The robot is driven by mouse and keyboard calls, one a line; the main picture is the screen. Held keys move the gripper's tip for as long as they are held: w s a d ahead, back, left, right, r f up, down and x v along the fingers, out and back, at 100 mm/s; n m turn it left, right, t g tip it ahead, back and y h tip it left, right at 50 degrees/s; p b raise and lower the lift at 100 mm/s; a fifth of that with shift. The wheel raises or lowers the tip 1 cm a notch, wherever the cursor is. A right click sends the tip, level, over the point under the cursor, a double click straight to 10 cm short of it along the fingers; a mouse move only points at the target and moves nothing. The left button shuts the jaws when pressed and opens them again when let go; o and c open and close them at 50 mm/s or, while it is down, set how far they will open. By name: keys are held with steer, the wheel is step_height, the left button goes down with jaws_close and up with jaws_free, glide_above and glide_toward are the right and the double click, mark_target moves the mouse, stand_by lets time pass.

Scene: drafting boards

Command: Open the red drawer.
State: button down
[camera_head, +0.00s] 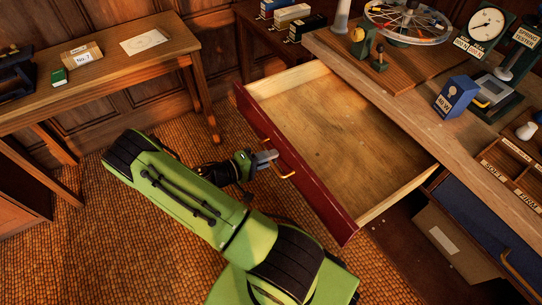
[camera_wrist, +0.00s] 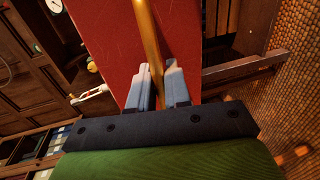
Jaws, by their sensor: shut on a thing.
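The red drawer (camera_head: 312,192) stands well out from under the wooden bench top, its pale wooden inside open to view and empty. Its red front also fills the middle of the wrist view (camera_wrist: 195,45). A brass handle (camera_head: 283,170) is fixed on the front and shows in the wrist view (camera_wrist: 149,40) running down between my fingers. My gripper (camera_head: 268,158) is at the handle, with its grey fingers on either side of the brass bar in the wrist view (camera_wrist: 165,88). The fingers are shut on the handle.
A blue drawer (camera_head: 475,225) with a brass handle is in the bench at lower right. A cardboard box (camera_head: 452,243) stands below the bench. A wooden side table (camera_head: 95,75) stands at the left. Tiled floor lies clear left of the red drawer.

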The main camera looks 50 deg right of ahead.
steer(key=c, duration=1.3)
jaws_free()
steer(key=p+v, duration=0.2)
steer(key=v, duration=1.3)
steer(key=shift+w+a, duration=0.25)
steer(key=shift+a, duration=0.1)
steer(key=s+a+r+n+t+y+p, duration=0.1)
steer(key=s+a+r+t+y+p, duration=0.2)
steer(key=r, duration=0.6)
steer(key=s+a+r+t+y+p, duration=0.1)
steer(key=a+r+t+y+p, duration=0.1)
steer(key=r+y, duration=0.5)
steer(key=s+a+r+n+t+y+p, duration=0.1)
steer(key=s+a+r+t+y+p, duration=0.15)
steer(key=r, duration=0.85)
steer(key=s+a+r+n+t, duration=0.1)
steer(key=s, duration=0.1)
steer(key=s+a+r+t+y+p, duration=0.1)
steer(key=r, duration=0.1)
steer(key=s+a+r+n+t+y, duration=0.1)
steer(key=s+a+r+t, duration=0.1)
steer(key=shift+s+r+n, duration=0.25)
steer(key=shift+s+n, duration=0.05)
